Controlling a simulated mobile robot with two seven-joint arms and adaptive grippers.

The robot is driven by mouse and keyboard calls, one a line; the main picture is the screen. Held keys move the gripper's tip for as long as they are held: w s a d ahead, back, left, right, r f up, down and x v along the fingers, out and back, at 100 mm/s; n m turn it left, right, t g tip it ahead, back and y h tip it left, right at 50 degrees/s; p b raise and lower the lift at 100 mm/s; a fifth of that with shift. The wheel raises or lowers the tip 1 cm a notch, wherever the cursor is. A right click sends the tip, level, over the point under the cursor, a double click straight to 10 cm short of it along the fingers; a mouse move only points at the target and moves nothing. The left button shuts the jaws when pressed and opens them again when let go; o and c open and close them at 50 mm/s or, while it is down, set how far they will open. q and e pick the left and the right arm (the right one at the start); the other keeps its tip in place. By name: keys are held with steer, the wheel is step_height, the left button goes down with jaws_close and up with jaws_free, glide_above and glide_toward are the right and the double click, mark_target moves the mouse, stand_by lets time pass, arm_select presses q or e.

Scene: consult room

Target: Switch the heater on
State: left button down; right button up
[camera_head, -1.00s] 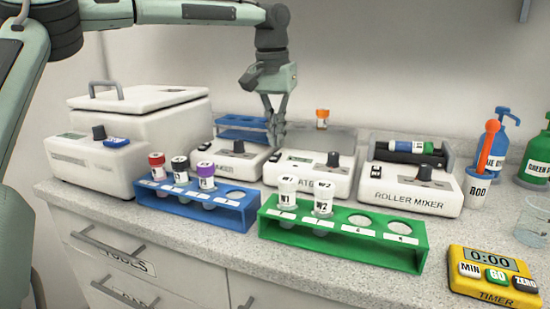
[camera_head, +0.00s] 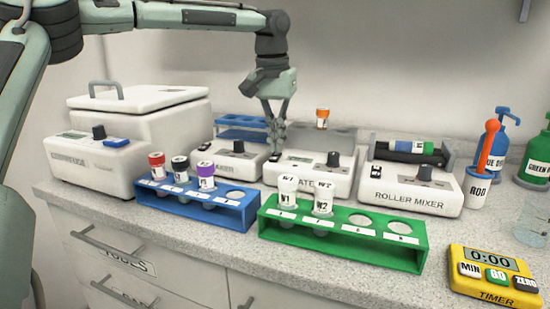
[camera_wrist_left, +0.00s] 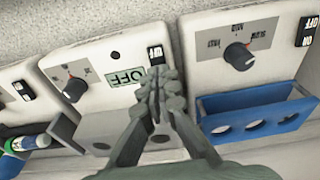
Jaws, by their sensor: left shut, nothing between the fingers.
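The heater (camera_head: 313,178) is the white middle unit on the counter, its front label partly hidden, with a knob (camera_head: 333,159) and an orange-capped tube (camera_head: 322,118) at its back. In the left wrist view the heater (camera_wrist_left: 93,95) shows upside down, its display (camera_wrist_left: 125,77) reading OFF and a black rocker switch (camera_wrist_left: 155,54) beside it. My left gripper (camera_head: 275,148) is shut and empty, fingers pointing down at the heater's switch side. In the wrist view its fingertips (camera_wrist_left: 162,76) overlap the area just by the switch; I cannot tell whether they touch. My right gripper is out of view.
A shaker (camera_head: 228,162) with a blue rack stands left of the heater, a roller mixer (camera_head: 410,190) right. A blue tube rack (camera_head: 236,215) and a green rack (camera_head: 345,245) stand in front. A timer (camera_head: 492,275) lies at the front right.

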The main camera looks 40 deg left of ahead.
mark_target(276, 154)
arm_select(q)
steer(key=shift+s+f, duration=0.1)
steer(key=shift+f, duration=0.5)
steer(key=shift+r, duration=3.55)
